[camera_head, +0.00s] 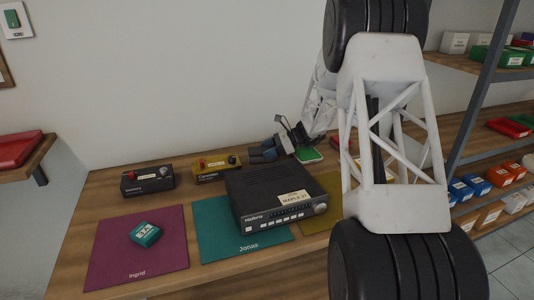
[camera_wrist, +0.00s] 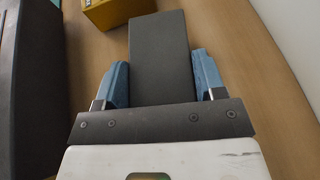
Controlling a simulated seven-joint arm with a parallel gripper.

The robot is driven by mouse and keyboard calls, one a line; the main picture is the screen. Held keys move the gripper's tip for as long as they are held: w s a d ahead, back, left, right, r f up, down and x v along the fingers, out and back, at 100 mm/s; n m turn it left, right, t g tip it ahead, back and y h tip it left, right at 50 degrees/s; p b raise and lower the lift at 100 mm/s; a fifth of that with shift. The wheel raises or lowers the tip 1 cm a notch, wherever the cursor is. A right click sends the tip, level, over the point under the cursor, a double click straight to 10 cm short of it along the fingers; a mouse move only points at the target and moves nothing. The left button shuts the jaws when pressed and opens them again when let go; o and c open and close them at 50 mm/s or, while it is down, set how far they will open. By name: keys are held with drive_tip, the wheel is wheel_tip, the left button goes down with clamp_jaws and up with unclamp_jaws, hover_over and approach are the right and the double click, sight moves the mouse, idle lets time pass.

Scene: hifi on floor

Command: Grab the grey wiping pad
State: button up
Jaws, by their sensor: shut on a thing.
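The grey wiping pad (camera_wrist: 160,55) is a flat dark-grey block between the two blue fingers of my gripper (camera_wrist: 162,82) in the wrist view. The fingers are shut on it from both sides, and its far end sticks out beyond the fingertips. In the head view my gripper (camera_head: 263,154) is at the back of the table, behind the black hifi unit (camera_head: 270,190). The pad is hard to make out there. I cannot tell whether it touches the wood.
The hifi stands on a teal mat (camera_head: 215,240) and a yellow mat. A yellow box (camera_head: 215,168) and a black box (camera_head: 147,181) stand at the back left. A teal packet (camera_head: 145,234) lies on the purple mat (camera_head: 120,270). Shelves of boxes stand right.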

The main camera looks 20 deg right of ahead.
wheel_tip(320, 180, up, 9)
drive_tip(key=shift+r, duration=0.1)
idle(0.4)
idle(0.4)
